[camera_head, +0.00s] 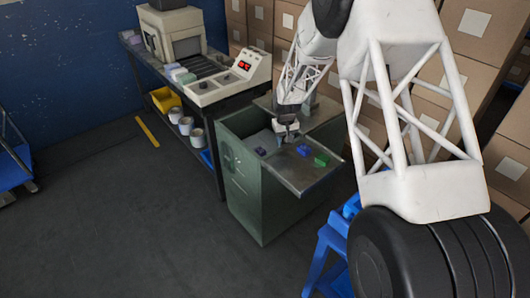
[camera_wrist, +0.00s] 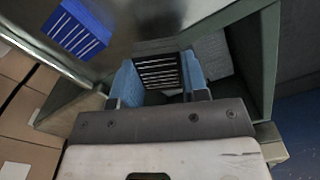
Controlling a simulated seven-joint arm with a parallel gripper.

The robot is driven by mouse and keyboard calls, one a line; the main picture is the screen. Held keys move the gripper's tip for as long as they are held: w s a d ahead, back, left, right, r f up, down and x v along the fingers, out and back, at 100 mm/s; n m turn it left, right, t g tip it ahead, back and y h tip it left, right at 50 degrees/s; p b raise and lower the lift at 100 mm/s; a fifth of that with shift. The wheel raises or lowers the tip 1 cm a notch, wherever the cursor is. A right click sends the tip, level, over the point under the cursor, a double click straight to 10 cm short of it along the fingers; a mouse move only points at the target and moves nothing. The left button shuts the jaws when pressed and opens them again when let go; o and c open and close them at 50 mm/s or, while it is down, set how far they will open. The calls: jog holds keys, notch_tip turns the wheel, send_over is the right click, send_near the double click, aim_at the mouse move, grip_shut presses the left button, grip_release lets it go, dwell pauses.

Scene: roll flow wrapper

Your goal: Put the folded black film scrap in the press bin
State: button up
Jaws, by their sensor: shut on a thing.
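My gripper (camera_wrist: 160,80) is shut on the folded black film scrap (camera_wrist: 158,70), which shows pale stripes between the two blue fingers in the wrist view. In the head view my gripper (camera_head: 287,138) hangs over the top of the green press bin (camera_head: 245,185), close to where its opening meets the metal shelf (camera_head: 305,178). The wrist view shows the scrap above the bin's opening, beside the shelf edge. The scrap cannot be made out clearly in the head view. How high it is above the bin floor is hard to tell.
A blue folded piece (camera_head: 303,150) and a green one (camera_head: 321,160) lie on the shelf. The blue piece (camera_wrist: 77,28) also shows in the wrist view. A small dark purple piece (camera_head: 260,151) is near the opening. The wrapper machine (camera_head: 225,82) stands behind, cardboard boxes (camera_head: 475,75) at right.

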jog(key=w+f+m, duration=0.2)
jog(key=w, duration=0.5)
jog(key=w+a+f+m, duration=0.1)
jog(key=a+f+m, duration=0.1)
jog(key=a+f, duration=0.4)
jog(key=shift+w+f, duration=0.25)
jog(key=shift+f, duration=0.3)
jog(key=shift+f, duration=3.1)
jog(key=shift+f, duration=1.9)
jog(key=shift+f, duration=0.15)
